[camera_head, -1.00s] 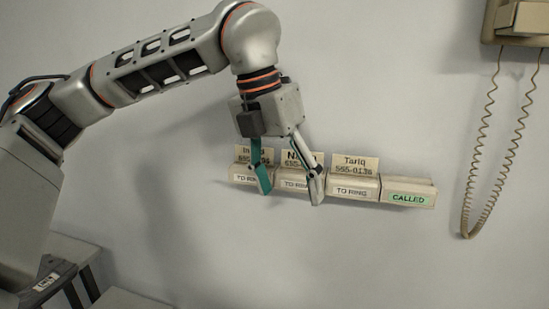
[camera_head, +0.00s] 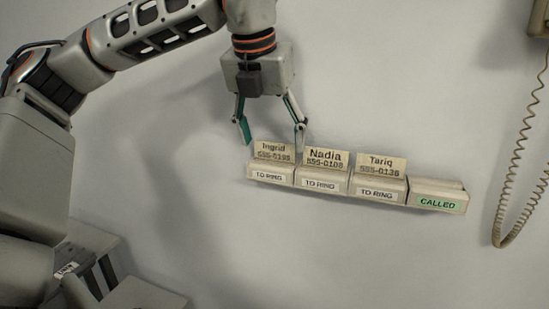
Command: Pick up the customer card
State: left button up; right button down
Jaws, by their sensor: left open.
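Three cream customer cards stand upright in a row of wall pockets. They read Ingrid (camera_head: 273,151), Nadia (camera_head: 325,159) and Tariq (camera_head: 382,168). Each of these pockets (camera_head: 320,184) carries a white TO RING label. The fourth pocket, at the right end, has a green CALLED label (camera_head: 437,203) and shows no card. My left gripper (camera_head: 272,138) is open and empty, pointing down just above the row. Its fingers are apart, one by the left edge of the Ingrid card and one near the Nadia card's top left corner. Whether they touch the cards I cannot tell. My right gripper is not in view.
A beige wall telephone (camera_head: 540,18) is partly in view at the upper right, with its coiled cord (camera_head: 510,175) hanging right of the pockets. Grey furniture (camera_head: 135,295) stands at the lower left. The wall below the pockets is clear.

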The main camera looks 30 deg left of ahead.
aim_at(274, 159)
pick_arm(q)
jog(key=shift+x, duration=1.2)
jog(key=c, duration=0.5)
jog(key=shift+r, duration=0.1)
